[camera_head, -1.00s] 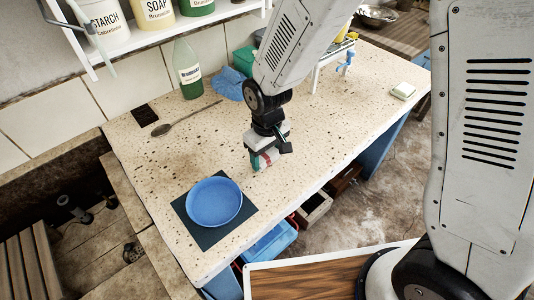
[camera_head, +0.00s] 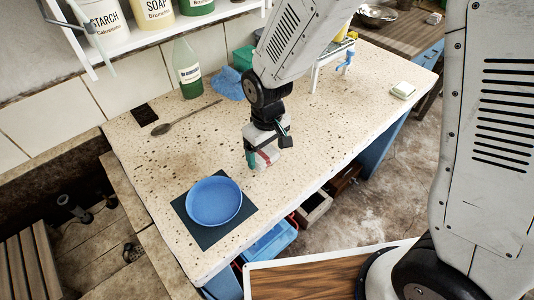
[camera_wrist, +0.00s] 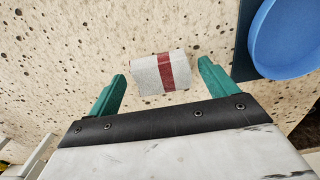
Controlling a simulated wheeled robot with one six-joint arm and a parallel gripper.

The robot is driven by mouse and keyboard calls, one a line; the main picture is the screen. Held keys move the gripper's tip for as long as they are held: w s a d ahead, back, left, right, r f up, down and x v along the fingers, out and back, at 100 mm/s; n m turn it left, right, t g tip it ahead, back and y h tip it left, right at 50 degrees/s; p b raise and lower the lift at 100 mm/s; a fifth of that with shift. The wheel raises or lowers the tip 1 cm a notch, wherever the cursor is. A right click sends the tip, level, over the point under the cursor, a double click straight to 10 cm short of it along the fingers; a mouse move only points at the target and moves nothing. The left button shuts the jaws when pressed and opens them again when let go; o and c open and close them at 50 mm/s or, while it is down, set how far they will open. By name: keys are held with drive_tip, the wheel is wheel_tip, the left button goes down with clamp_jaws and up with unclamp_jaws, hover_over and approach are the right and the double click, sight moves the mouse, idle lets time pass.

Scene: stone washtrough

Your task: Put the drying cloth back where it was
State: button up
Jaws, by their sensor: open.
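The drying cloth (camera_wrist: 161,73) is a small folded light-grey bundle with a red stripe. It lies on the speckled stone top between my gripper's two green fingers in the wrist view, with a visible gap on each side. In the head view the cloth (camera_head: 267,157) shows low under the wrist, partly hidden by it. My gripper (camera_head: 266,150) is open, pointing down over the cloth, with one green finger to the cloth's left.
A blue plate (camera_head: 214,201) sits on a dark mat (camera_head: 196,232) near the front left. A spoon (camera_head: 184,118), a green bottle (camera_head: 187,70) and a blue cloth (camera_head: 229,84) are at the back. A soap block (camera_head: 403,90) lies at the right.

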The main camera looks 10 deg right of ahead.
sight(269, 154)
drive_tip(key=r, duration=0.6)
drive_tip(key=shift+w+d, duration=0.15)
drive_tip(key=shift+d, duration=0.1)
drive_tip(key=s+d+r+m, duration=0.2)
drive_tip(key=s+d+r, duration=0.2)
drive_tip(key=d+r, duration=0.25)
drive_tip(key=s+d+r+m, duration=0.2)
drive_tip(key=s+d+r, duration=0.1)
drive_tip(key=d+r, duration=0.35)
drive_tip(key=s+d+r+m+t, duration=0.1)
drive_tip(key=s+d+r, duration=0.4)
drive_tip(key=s, duration=0.7)
drive_tip(key=shift+s+d+m, duration=0.25)
drive_tip(key=shift+d+m, duration=0.65)
drive_tip(key=shift+d, duration=0.25)
